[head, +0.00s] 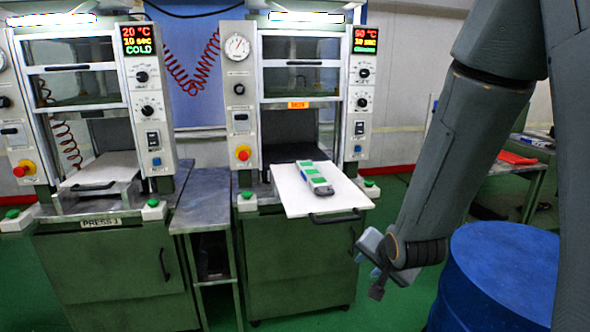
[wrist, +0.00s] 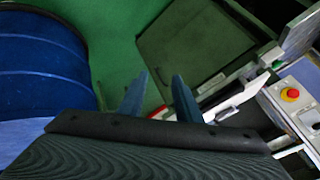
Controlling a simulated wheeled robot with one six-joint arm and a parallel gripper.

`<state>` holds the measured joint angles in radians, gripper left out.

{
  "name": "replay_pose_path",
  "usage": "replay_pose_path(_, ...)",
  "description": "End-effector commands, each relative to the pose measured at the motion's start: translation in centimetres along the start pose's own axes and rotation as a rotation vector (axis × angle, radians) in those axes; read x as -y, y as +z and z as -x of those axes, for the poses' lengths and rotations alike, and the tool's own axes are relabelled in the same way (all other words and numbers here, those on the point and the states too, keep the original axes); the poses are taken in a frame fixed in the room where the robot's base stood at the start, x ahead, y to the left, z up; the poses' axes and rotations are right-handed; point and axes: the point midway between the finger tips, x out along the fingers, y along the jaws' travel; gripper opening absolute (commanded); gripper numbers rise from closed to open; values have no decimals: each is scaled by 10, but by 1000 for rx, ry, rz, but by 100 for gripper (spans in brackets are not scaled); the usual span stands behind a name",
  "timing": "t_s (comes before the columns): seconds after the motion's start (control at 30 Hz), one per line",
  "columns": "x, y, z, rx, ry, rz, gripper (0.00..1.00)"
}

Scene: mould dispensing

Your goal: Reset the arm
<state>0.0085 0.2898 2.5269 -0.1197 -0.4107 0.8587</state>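My gripper (head: 374,256) hangs at the end of my arm on the right of the head view, in front of the right press and left of the blue barrel. In the wrist view its two blue-grey fingers (wrist: 160,98) stand apart with a gap between them. Nothing is held between them. My arm comes down from the upper right of the head view.
The right press (head: 300,260) has a white tray (head: 290,190) pulled out, bearing a mould (head: 316,178) with green patches. Another press (head: 105,270) stands left, beyond a narrow metal table (head: 200,205). A blue barrel (head: 500,275) stands close to my arm. Green floor is free between barrel and press.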

Motion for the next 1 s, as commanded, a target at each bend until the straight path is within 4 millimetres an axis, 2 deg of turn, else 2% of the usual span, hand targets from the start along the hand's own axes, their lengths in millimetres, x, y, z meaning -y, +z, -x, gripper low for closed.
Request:
replay_pose_path(0.17,-36,28,40,186,181,265,31)
replay_pose_path(0.3,-61,55,80,374,269,452,31)
replay_pose_path(0.4,-74,71,108,500,300,560,31)
replay_pose_path(0.53,-84,86,134,619,312,653,31)
replay_pose_path(0.7,-88,95,148,681,312,696,31)
replay_pose_path(1.0,-88,95,148,683,312,697,31)
